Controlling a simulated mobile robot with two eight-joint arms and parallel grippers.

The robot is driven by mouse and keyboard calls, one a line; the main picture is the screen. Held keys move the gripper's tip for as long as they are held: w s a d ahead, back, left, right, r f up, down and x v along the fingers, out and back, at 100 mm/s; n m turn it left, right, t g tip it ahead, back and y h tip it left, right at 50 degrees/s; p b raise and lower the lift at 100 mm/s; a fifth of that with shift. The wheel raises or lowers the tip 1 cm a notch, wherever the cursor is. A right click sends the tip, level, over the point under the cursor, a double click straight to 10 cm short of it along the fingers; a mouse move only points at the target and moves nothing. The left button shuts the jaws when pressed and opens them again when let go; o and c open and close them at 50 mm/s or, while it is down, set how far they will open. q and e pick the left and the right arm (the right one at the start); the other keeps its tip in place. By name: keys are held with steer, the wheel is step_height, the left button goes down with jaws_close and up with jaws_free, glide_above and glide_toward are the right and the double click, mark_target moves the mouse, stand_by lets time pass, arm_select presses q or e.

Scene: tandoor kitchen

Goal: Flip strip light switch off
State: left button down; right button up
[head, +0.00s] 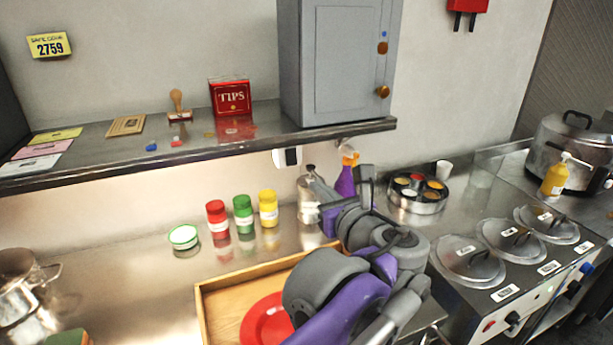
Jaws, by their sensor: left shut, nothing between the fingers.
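The wall and counter below the shelf are brightly lit; the strip light itself is hidden under the shelf. My left gripper (318,184) is shut and empty, a little below and right of the switch, and looks apart from it. My left arm's wrist covers part of the counter behind it. My right gripper is not in view.
The steel shelf (200,150) overhangs the counter. Red, green and yellow jars (243,214) stand to the left. A wooden tray (225,285) with a red plate (266,322) lies below.

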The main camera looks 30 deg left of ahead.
mark_target(291, 162)
arm_select(q)
steer(key=p+x, duration=0.1)
steer(key=x, duration=1.2)
steer(key=shift+w+f, duration=0.1)
steer(key=shift+w+a+f, duration=0.1)
steer(key=shift+w+a, duration=0.05)
steer(key=shift+a, duration=0.1)
steer(key=shift+d, duration=0.1)
steer(key=shift+f, duration=0.1)
